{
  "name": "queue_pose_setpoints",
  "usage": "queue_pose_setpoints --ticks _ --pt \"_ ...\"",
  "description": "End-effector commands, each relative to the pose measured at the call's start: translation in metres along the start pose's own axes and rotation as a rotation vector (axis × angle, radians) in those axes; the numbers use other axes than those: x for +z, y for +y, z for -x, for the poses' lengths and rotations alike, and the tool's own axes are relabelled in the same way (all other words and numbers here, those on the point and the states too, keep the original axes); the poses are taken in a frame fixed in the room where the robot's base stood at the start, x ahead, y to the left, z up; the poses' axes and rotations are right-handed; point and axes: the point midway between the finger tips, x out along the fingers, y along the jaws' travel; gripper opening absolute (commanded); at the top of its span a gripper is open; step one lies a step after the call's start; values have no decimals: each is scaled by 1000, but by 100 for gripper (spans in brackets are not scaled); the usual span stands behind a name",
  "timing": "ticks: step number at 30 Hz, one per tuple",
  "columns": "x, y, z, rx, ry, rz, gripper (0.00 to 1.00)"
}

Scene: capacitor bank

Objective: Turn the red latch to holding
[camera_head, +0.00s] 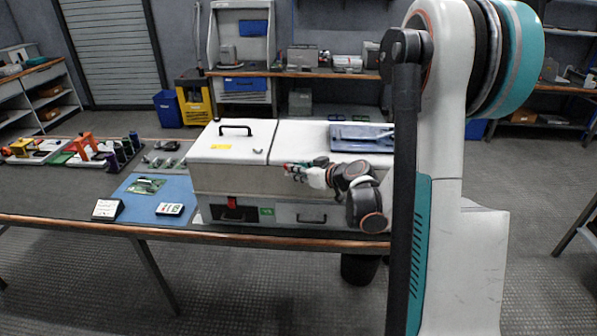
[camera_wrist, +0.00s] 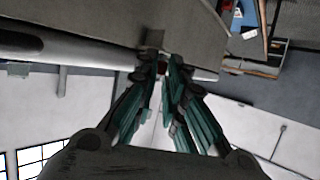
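A red part (camera_head: 231,202) with black below it sits low on the left front of the grey capacitor cabinet (camera_head: 235,178). My gripper (camera_head: 290,168) is in front of the cabinet's upper front, to the right of and above that red part. A small red patch shows at its fingertips. In the wrist view the fingertips (camera_wrist: 161,66) stand slightly apart, with a small dark-red thing (camera_wrist: 162,70) between or just beyond them. A small grey block (camera_wrist: 154,39) lies past the tips. I cannot tell which red piece is the latch, its setting, or whether the fingers grip anything.
The cabinet's lid carries a black handle (camera_head: 235,128) and a blue tray (camera_head: 362,137). A green label (camera_head: 266,211) and a drawer handle (camera_head: 311,218) are on its lower front. On the blue mat (camera_head: 150,188) left of it lie a circuit board and small devices.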

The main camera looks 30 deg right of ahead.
Motion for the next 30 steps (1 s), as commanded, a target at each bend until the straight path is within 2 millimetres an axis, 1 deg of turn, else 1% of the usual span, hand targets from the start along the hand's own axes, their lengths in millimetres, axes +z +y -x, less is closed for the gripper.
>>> queue_pose_setpoints --ticks 5,12,18,30 --pt "1 -3 -1 24 -4 -10 0" --pt "3 -10 -2 171 -10 -69 0" --pt "4 -14 -3 263 -13 -108 0" --pt "1 -17 -3 356 -6 -148 0"
